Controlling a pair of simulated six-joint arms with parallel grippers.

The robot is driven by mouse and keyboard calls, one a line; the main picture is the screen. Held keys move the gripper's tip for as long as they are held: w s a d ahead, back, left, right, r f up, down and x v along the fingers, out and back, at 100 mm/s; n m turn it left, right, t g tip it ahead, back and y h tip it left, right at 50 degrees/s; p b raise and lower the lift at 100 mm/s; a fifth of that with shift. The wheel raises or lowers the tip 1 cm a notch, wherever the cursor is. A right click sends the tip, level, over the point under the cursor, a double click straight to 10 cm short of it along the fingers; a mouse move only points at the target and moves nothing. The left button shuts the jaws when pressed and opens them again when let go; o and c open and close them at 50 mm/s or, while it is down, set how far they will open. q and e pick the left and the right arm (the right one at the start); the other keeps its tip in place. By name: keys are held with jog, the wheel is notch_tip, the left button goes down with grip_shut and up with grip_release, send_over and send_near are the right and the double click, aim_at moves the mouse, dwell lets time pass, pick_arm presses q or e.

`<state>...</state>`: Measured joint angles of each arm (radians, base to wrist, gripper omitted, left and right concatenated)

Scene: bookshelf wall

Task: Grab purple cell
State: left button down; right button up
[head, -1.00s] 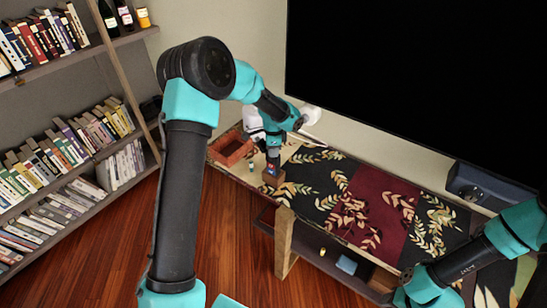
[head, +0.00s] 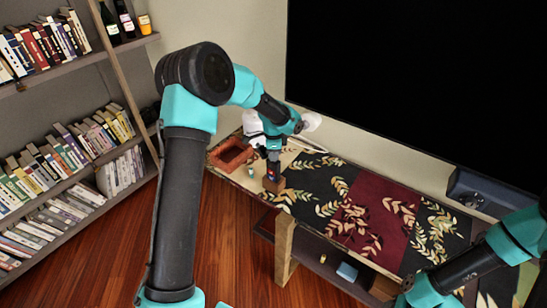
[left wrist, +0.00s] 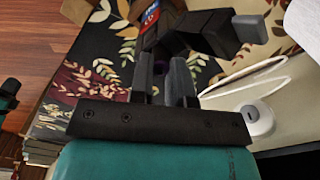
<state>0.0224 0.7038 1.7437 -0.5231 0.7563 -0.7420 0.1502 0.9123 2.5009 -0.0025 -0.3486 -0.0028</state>
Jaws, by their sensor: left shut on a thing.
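My left gripper (head: 273,152) reaches down over the left part of the patterned table runner, just above a small brown block (head: 273,184). In the left wrist view its two dark fingers (left wrist: 163,80) are close together. A little dark purple, which looks like the purple cell (left wrist: 160,68), shows between them; most of it is hidden. A red and blue labelled piece (left wrist: 150,14) shows at the brown block, beyond the fingers.
A reddish-brown open box (head: 231,154) and a small pale cylinder (head: 250,171) lie left of the gripper. A big black screen (head: 420,80) stands behind the table. Bookshelves (head: 70,150) fill the left. The runner's middle (head: 365,215) is clear.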

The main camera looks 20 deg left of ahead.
pick_arm(q)
notch_tip(320, 180, up, 9)
jog(key=shift+f, duration=0.1)
dwell(0.7)
